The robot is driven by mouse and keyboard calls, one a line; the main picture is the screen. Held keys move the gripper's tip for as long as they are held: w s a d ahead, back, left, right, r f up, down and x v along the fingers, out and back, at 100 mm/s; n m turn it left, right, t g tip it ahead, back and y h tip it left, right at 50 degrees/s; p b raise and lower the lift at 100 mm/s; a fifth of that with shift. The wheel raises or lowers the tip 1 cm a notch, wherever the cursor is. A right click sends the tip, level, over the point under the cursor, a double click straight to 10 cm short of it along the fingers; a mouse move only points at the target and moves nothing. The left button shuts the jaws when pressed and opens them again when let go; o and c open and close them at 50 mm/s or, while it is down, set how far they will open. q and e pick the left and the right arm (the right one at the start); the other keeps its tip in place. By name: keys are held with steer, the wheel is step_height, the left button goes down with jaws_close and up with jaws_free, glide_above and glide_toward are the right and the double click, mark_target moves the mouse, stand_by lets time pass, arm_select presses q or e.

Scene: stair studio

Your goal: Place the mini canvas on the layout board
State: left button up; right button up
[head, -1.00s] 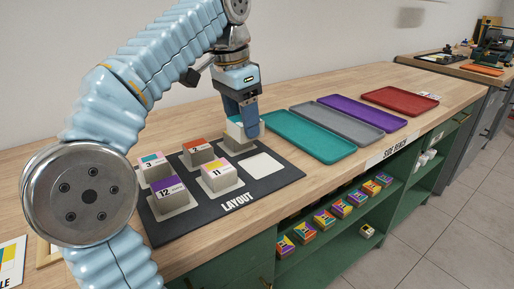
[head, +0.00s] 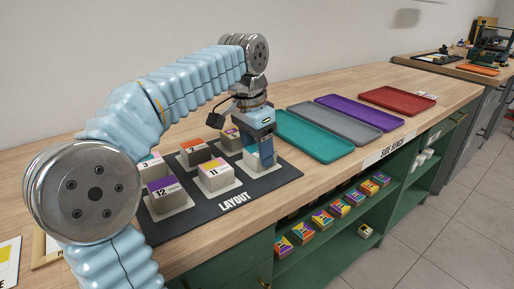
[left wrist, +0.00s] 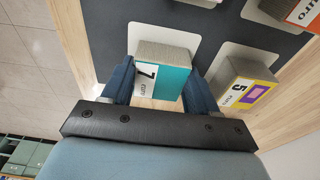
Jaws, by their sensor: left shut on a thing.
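The mini canvas (left wrist: 172,78), a grey block with a teal and white face and a number, is between the fingers of my left gripper (left wrist: 158,88) in the left wrist view. In the head view my left gripper (head: 263,158) is shut on it at the right front part of the dark layout board (head: 270,182). The canvas shows only in part there, at the left of the fingers (head: 249,158). A white square (left wrist: 143,34) of the board shows around the block in the left wrist view. I cannot tell whether the block touches it. My right gripper is not in view.
Other canvases stand on the board: an orange one (head: 193,158), a yellow one (head: 216,178), a purple one (head: 163,194), and a purple-yellow one (left wrist: 242,92) close beside the held one. Teal (head: 312,137), grey, purple and red trays lie to the right. More blocks are on the shelf below.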

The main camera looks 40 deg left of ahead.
mark_target(253, 152)
arm_select(q)
steer(key=o, duration=1.1)
steer(key=shift+f, duration=0.1)
steer(key=r, duration=0.5)
steer(key=s+r, duration=0.1)
steer(key=r, duration=0.1)
steer(key=shift+a+r+p, duration=0.15)
steer(key=shift+r+p, duration=0.2)
steer(key=shift+r, duration=0.05)
